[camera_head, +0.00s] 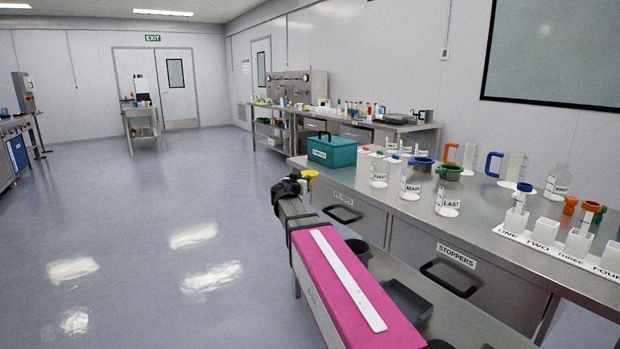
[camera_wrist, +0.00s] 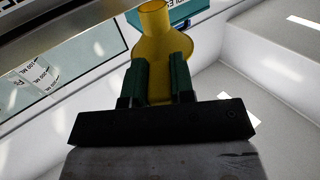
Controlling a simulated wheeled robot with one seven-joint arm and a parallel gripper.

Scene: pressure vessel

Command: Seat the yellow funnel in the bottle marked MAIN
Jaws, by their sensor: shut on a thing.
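The yellow funnel (camera_head: 310,173) shows small at the end of my arm in the head view. In the wrist view, the yellow funnel (camera_wrist: 155,45) stands between two dark green fingers, its narrow end away from the palm. My gripper (camera_wrist: 157,82) is shut on it; it also shows in the head view (camera_head: 302,182). The clear bottle marked MAIN (camera_head: 410,186) stands on the steel bench, to the right of my gripper and apart from the funnel. A blue funnel-like piece (camera_head: 423,161) shows at or just behind its top; I cannot tell which.
The bottle LAST (camera_head: 448,198), with a green piece on top, stands right of MAIN; another labelled bottle (camera_head: 378,173) stands left. A teal box (camera_head: 332,152) sits at the bench's left end. A numbered rack (camera_head: 545,240) is at right. The floor at left is clear.

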